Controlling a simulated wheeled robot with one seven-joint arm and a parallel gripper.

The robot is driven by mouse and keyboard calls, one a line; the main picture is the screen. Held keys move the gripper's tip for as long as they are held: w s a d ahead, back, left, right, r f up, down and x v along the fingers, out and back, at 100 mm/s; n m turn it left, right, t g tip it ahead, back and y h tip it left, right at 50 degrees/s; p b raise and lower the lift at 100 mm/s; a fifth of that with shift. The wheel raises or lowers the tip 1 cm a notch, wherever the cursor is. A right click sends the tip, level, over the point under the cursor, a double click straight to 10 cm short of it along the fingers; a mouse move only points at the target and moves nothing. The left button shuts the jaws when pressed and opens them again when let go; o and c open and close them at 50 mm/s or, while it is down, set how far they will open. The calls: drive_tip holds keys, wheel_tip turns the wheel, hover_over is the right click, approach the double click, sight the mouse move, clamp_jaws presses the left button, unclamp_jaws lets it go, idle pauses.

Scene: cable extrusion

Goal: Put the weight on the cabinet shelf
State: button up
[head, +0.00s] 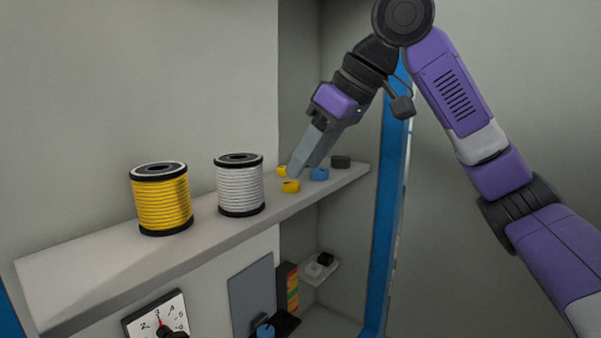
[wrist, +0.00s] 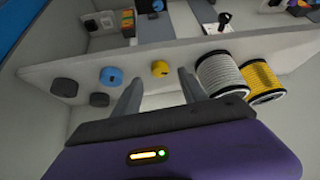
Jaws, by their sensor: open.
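Several small slotted discs, which look like weights, sit on the long pale upper shelf (head: 95,270): yellow (head: 291,187), another yellow (head: 282,171), blue (head: 319,174) and black (head: 340,162). I cannot tell which one is the task's weight. My gripper (head: 303,168) is open and empty, pointing down over the discs. In the wrist view, a yellow disc (wrist: 160,68) shows between the fingertips (wrist: 159,76), and a blue disc (wrist: 111,76) lies left of them. Two black discs (wrist: 64,87) (wrist: 99,100) also show there. A small lower cabinet shelf (head: 313,279) holds a white and a black piece.
A white spool (head: 240,187) and a yellow spool (head: 162,203) stand on the upper shelf left of my gripper. Below are a dial (head: 157,318), a grey panel (head: 251,298) and a coloured stack (head: 291,290). A blue post (head: 391,190) rises at the right.

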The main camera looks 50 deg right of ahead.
drive_tip(key=v, duration=0.8)
drive_tip(key=shift+r, duration=0.2)
drive_tip(key=shift+s, duration=0.1)
